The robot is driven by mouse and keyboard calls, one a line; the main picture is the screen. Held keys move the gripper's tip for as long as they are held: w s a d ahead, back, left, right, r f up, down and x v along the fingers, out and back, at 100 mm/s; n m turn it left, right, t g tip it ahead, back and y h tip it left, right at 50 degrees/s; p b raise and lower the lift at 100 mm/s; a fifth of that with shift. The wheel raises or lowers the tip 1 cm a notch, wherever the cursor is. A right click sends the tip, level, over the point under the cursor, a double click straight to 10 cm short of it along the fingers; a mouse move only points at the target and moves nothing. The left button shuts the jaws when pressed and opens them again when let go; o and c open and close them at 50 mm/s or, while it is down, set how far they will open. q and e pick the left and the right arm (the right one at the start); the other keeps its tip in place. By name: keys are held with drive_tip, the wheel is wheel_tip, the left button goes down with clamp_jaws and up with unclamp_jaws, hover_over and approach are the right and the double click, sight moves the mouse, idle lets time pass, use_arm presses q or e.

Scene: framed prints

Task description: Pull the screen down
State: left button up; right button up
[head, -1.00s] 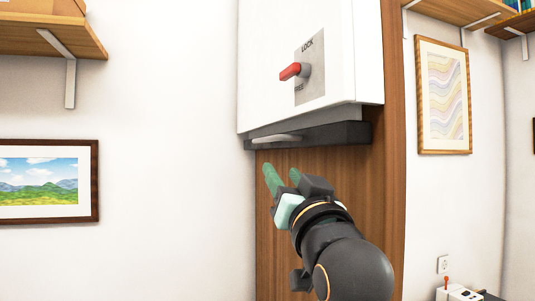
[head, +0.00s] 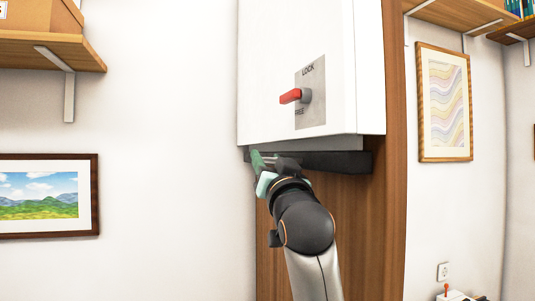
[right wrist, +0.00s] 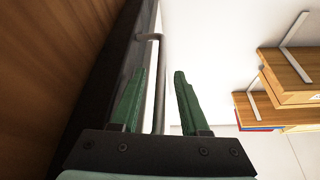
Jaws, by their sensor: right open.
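The screen's white housing (head: 290,40) is on the wall, with a red lever (head: 290,96) on a grey plate marked LOCK and FREE. The lever's grip points left. Under the housing is the dark bottom bar (head: 345,162), which shows as a dark strip in the right wrist view (right wrist: 108,95). My right gripper (head: 257,160) is at the left part of this bar and hides its handle in the head view. In the right wrist view the right gripper (right wrist: 160,73) is open, with the thin grey handle (right wrist: 160,95) passing between its fingers. My left gripper is out of view.
A wooden panel (head: 365,220) is behind the bar and my right arm. A wooden shelf (head: 50,50) and a landscape print (head: 45,195) are on the left. A wavy-line print (head: 444,100) hangs at right.

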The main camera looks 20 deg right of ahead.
drive_tip(key=shift+w, duration=0.2)
clamp_jaws()
idle(0.3)
idle(1.1)
